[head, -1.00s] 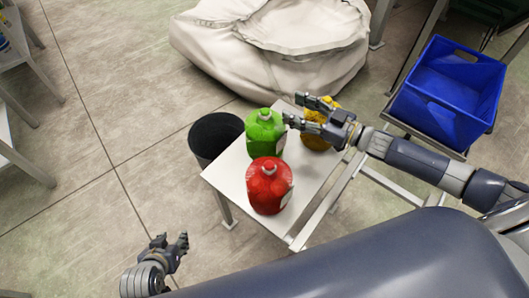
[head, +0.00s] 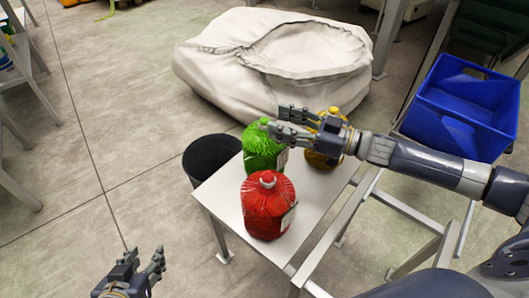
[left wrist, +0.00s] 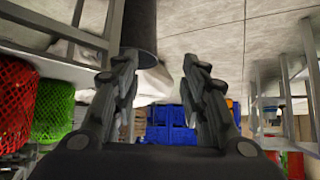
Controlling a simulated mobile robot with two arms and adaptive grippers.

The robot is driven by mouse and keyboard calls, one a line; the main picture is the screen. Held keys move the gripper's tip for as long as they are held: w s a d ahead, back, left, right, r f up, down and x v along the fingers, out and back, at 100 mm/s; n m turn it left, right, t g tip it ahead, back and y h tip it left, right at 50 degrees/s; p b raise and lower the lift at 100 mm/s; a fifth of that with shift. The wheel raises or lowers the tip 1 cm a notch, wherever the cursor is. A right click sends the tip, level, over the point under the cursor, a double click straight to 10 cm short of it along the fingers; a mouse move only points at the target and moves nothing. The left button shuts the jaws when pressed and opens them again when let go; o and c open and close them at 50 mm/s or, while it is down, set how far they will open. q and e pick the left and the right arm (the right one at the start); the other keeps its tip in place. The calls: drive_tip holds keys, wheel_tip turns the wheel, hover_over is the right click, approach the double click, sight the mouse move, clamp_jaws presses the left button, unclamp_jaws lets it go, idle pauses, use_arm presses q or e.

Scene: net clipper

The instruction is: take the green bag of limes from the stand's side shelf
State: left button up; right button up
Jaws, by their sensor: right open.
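The green bag of limes (head: 262,150) stands upright on the white side shelf (head: 222,195), behind the red bag (head: 267,207) and left of the yellow bag (head: 323,150). My right gripper (head: 279,123) is open, with its fingers at the upper right of the green bag, near its top. I cannot tell whether they touch it. My left gripper (head: 142,268) is open and empty at the lower left, away from the shelf. In the left wrist view its open fingers (left wrist: 160,80) show, with the green bag (left wrist: 53,112) at the left.
A dark round bin (head: 210,158) stands on the floor left of the shelf. A large pale sack (head: 225,70) lies behind it. A blue crate (head: 465,105) is at the right. The floor at the left is open.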

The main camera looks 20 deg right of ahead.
sight(264, 117)
drive_tip(key=b+x, duration=0.1)
drive_tip(key=x, duration=0.4)
drive_tip(key=shift+w+a, duration=0.1)
drive_tip(key=shift+a, duration=0.1)
clamp_jaws()
use_arm(q)
drive_tip(key=w+d+r+t+h, duration=0.1)
drive_tip(key=w+r+t, duration=0.2)
drive_tip(key=w+r, duration=0.1)
drive_tip(key=shift+d+r, duration=0.25)
drive_tip(key=shift+d, duration=0.15)
use_arm(e)
drive_tip(key=shift+r, duration=0.1)
